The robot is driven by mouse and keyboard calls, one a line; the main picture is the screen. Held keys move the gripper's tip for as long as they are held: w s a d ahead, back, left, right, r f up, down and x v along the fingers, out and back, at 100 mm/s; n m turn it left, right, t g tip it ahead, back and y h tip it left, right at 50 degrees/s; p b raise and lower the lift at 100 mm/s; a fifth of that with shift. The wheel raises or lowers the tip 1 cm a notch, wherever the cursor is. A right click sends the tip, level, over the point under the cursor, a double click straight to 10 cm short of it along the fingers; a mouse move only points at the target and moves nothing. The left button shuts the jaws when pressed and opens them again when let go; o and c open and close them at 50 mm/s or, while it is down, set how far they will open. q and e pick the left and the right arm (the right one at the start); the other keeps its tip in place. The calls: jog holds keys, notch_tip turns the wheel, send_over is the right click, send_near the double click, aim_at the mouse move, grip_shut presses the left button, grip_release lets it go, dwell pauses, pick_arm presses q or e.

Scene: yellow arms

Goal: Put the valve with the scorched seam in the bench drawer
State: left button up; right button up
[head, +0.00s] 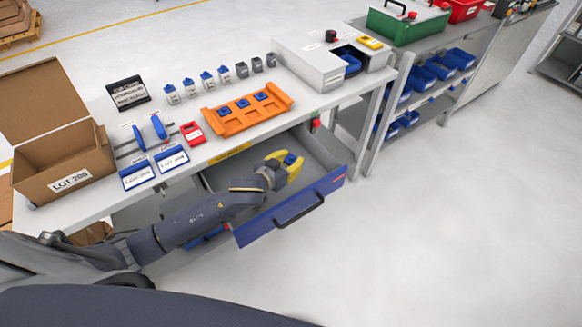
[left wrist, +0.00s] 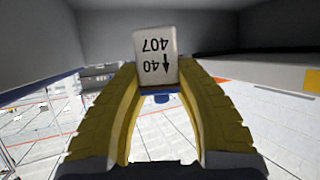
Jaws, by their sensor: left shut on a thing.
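My left gripper (head: 283,172) is shut on a valve (head: 290,159) with a blue top, inside the open bench drawer (head: 290,218). The drawer has a blue front with a dark handle and a grey inside. In the left wrist view the valve (left wrist: 156,55) shows a pale body marked "40" and "407", upside down, between the yellow fingers (left wrist: 156,92). I cannot see a scorched seam on it, nor tell whether it touches the drawer floor. My right gripper is not in view.
Several valves (head: 206,80) stand in a row on the bench. An orange tray (head: 220,124) with blue pieces is near the bench's front edge. A cardboard box (head: 65,165) stands at left, and a grey box (head: 305,62) with an opening at right.

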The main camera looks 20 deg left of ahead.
pick_arm(q)
jog(key=shift+f, duration=1.6)
jog(key=shift+f, duration=0.6)
jog(key=o, duration=1.2)
jog(key=shift+r, duration=0.6)
jog(key=shift+v, duration=3.75)
